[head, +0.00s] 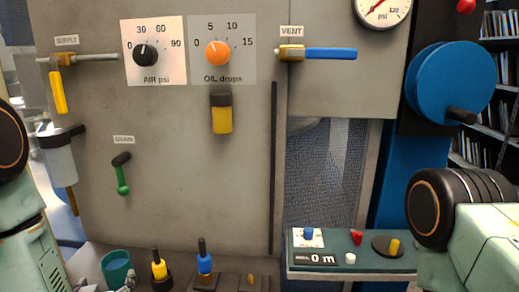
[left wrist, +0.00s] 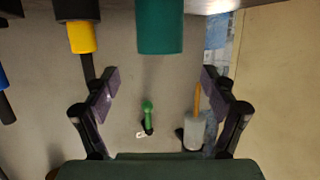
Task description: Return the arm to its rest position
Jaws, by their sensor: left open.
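My left gripper (head: 125,284) shows only in part at the lower left of the head view, close beside a teal cup (head: 117,268). In the left wrist view my left gripper (left wrist: 160,88) is open, with its two dark fingers wide apart and nothing between them. The teal cup (left wrist: 160,27) shows at the top of that view, apart from the fingers. My left arm (head: 22,215) comes in at the left edge. My right arm (head: 475,235) shows at the lower right, but its gripper is out of view.
A yellow-handled tool (head: 159,269) and a blue-handled tool (head: 205,264) stand on the ledge right of the cup. A green lever (head: 122,178), a yellow valve handle (head: 58,92) and a filter bowl (head: 58,160) stick out from the grey panel (head: 200,160). A control shelf (head: 350,275) juts out at right.

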